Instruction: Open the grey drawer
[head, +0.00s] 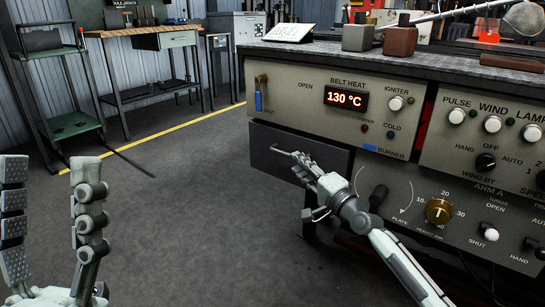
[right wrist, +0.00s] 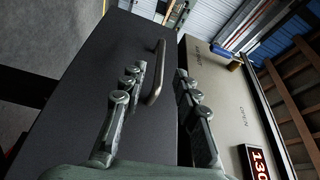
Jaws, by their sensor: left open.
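The grey drawer (head: 262,152) is a dark flat front low in the control cabinet, under the belt heat panel. It looks shut, roughly in line with the cabinet face. Its bar handle (right wrist: 155,80) shows in the right wrist view between the fingers of my right gripper (head: 302,160). These fingers are apart on either side of the bar, and I cannot tell whether either touches it. The gripper hides part of the handle and drawer in the head view. My left gripper (head: 50,162) is open and empty at the lower left, far from the drawer.
The belt heat panel (head: 297,88) is just above the drawer; a knob panel (head: 455,215) is to its right. A green trolley (head: 70,85) and wooden workbench (head: 150,32) stand back left.

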